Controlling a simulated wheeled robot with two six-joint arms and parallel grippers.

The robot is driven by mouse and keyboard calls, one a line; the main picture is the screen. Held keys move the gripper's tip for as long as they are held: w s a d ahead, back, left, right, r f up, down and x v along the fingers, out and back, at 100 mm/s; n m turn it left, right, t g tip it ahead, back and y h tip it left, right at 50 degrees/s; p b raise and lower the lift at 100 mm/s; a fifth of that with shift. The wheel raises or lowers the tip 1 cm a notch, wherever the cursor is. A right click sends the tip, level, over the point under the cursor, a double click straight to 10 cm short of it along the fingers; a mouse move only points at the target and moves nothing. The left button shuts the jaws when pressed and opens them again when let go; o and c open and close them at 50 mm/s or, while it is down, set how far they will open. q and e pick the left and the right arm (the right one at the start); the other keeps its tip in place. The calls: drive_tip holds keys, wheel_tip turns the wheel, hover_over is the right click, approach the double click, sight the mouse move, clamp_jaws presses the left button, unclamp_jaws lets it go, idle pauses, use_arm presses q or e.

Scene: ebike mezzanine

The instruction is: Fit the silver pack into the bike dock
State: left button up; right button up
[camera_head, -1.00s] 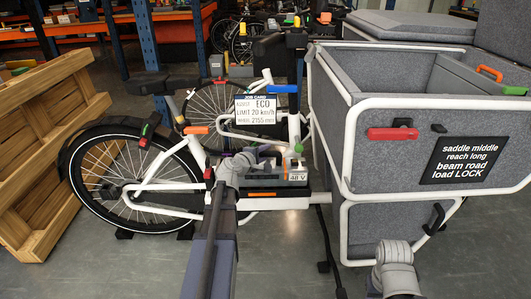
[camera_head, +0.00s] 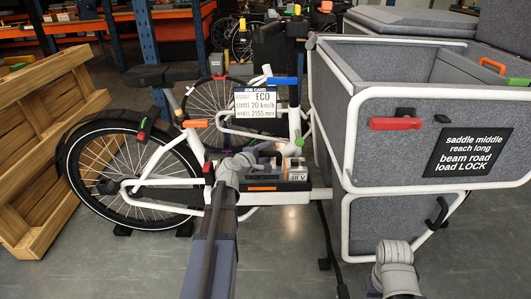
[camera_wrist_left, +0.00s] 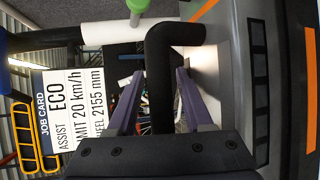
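The silver pack (camera_head: 295,173), marked 48 V, is upright at the middle of the white bike's low frame. My left gripper (camera_head: 262,157) reaches the pack's left side. In the left wrist view, the gripper (camera_wrist_left: 160,82) has its two fingers on either side of the pack's black handle (camera_wrist_left: 162,95), close against it. The pack's silver body (camera_wrist_left: 228,80) is to the right of the handle there. My right arm's wrist is at the bottom right; its fingers do not show.
A job card (camera_head: 256,103) reading ECO hangs above the pack. The grey cargo box (camera_head: 385,160) with white rails stands close on the right. The rear wheel (camera_head: 88,170) and a wooden pallet (camera_head: 35,130) are on the left. Grey floor is clear in front.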

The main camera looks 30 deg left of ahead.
use_arm(q)
drive_tip(key=shift+o, duration=0.2)
drive_tip(key=shift+r, duration=0.15)
drive_tip(key=p+v, duration=0.3)
drive_tip(key=v, duration=0.9)
drive_tip(key=d+f+m+g+h, duration=0.2)
drive_tip(key=d+f+m+g, duration=0.3)
drive_tip(key=d, duration=0.7)
drive_tip(key=d+f+m+g+h, duration=0.2)
drive_tip(key=d+f+m+h, duration=0.3)
drive_tip(key=d, duration=0.6)
drive_tip(key=s+d+f+m+g+y, duration=0.3)
drive_tip(key=s+d+m+g+y, duration=0.1)
drive_tip(key=s+d+m, duration=0.3)
drive_tip(key=s+d+f+m+g+y, duration=0.2)
drive_tip(key=s+d+m+g+y, duration=0.2)
drive_tip(key=s+d+m, duration=0.3)
drive_tip(key=shift+s+f, duration=0.35)
drive_tip(key=shift+s, duration=0.55)
